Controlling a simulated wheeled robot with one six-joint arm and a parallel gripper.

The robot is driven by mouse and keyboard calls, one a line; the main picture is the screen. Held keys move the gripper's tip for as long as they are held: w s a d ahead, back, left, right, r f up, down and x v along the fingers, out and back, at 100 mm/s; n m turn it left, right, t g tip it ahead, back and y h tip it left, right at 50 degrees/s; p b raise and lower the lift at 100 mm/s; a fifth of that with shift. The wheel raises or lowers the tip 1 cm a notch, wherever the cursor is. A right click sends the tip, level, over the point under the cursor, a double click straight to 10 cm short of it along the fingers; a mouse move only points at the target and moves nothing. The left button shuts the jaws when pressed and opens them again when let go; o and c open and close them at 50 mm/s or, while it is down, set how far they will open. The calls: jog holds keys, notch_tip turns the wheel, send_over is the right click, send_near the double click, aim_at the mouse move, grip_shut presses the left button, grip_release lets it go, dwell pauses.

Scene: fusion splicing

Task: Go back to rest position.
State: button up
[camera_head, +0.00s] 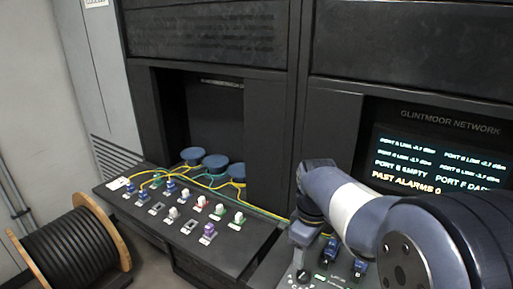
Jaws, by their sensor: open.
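My arm (352,212) reaches in from the lower right, with a white band on its blue-grey link. It bends at a joint (318,190) in front of the rack and turns down beside the right part of the shelf. I cannot make out gripper fingers; the end of the arm is hidden or too small to tell. I see nothing held.
A dark panel (165,222) with several coloured connectors juts from the rack. Blue round spools (214,161) and yellow and green fibres lie behind it. A screen (440,160) reads "PAST ALARMS". A cable drum (75,250) stands on the floor at left.

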aim_at(303, 274)
notch_tip(303, 274, down, 8)
jog(key=shift+f, duration=0.1)
dwell(0.4)
